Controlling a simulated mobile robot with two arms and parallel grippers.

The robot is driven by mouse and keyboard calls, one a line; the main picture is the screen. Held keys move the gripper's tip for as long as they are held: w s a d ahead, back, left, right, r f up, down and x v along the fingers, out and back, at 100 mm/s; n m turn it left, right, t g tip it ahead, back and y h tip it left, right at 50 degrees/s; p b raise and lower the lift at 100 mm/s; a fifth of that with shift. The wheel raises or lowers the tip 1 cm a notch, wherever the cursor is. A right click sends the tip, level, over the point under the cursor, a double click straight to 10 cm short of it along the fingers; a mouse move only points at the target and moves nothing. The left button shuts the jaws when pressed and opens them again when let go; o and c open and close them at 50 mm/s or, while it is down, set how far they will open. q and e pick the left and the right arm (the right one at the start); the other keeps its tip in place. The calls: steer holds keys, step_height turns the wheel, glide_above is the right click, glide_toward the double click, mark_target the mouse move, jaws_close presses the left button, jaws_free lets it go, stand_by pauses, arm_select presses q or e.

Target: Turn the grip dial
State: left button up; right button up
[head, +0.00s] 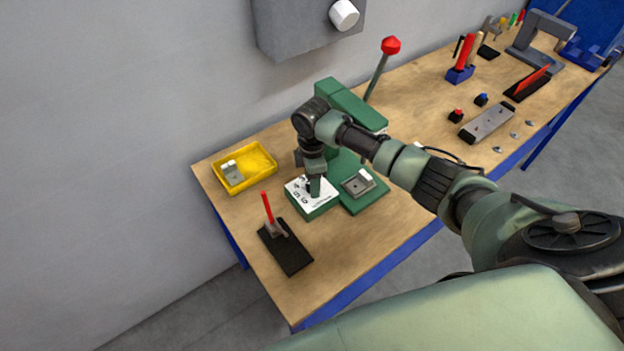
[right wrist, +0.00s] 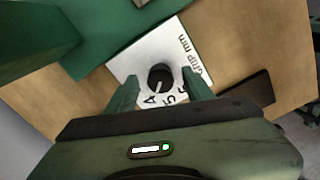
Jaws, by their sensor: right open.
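The grip dial (right wrist: 160,78) is a small black knob with a white pointer line in the right wrist view. It sits on a white label plate (right wrist: 135,65) printed "Grip mm" with numbers around it. In the head view the white plate tops a green box (head: 318,208) at the foot of the green press. My right gripper (right wrist: 160,88) is open, one green finger on each side of the knob. I cannot tell whether the fingers touch it. In the head view the right gripper (head: 315,188) points down over the plate and hides the knob. My left gripper is not in view.
The green press (head: 345,105) with a red-knobbed lever (head: 390,46) stands behind the box. A yellow tray (head: 262,160) is to the left. A black stand with a red-handled tool (head: 285,248) is in front. Hand tools lie farther right on the wooden bench (head: 415,100).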

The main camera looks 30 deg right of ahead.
step_height(320, 180, up, 7)
steer(key=shift+b, duration=1.1)
steer(key=shift+r, duration=0.4)
steer(key=shift+s+f, duration=0.1)
